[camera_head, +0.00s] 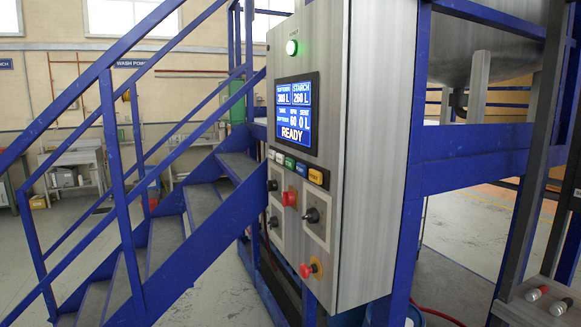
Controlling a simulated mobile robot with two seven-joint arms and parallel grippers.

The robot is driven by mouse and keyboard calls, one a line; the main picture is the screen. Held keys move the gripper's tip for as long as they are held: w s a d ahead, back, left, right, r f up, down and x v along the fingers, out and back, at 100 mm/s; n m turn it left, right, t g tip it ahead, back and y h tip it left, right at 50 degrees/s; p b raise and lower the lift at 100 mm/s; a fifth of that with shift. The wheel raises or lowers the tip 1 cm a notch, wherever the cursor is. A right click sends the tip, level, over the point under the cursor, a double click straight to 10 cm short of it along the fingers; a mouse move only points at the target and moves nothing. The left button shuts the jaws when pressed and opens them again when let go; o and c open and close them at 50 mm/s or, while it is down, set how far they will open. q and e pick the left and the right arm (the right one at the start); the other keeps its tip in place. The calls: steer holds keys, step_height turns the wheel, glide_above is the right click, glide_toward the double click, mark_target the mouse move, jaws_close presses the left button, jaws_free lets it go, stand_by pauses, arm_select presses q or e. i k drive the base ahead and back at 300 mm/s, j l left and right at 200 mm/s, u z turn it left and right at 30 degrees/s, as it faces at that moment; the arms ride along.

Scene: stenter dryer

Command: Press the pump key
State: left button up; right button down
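A grey metal control cabinet (345,150) stands in the middle of the view, its front turned to the left. Its lit blue display (297,113) reads READY at the bottom. Just below the display is a slanting row of small keys, including a green key (290,162), a blue key (301,169) and an orange key (316,177) at the right end. Paler keys sit at the left end. The key labels are too small to read, so I cannot tell which is the pump key. Neither of my grippers is in view.
Below the keys are a red knob (289,198), several black knobs (311,215) and a red mushroom button (305,270). A green lamp (292,47) glows above the display. Blue stairs (200,205) with railings rise close at the left. Blue frame posts (412,180) stand at the right.

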mark_target(301, 169)
steer(key=i+j+z, duration=0.1)
steer(key=j, duration=0.25)
steer(key=i+j+z, duration=0.1)
steer(key=i+j, duration=0.3)
steer(key=j, duration=0.3)
steer(key=i+j+z, duration=0.15)
steer(key=j, duration=0.2)
steer(key=i+j+z, duration=0.1)
steer(key=j, duration=0.25)
steer(key=i+j+z, duration=0.1)
steer(key=j, duration=0.3)
steer(key=i+j, duration=0.15)
steer(key=j, duration=0.25)
steer(key=z, duration=0.05)
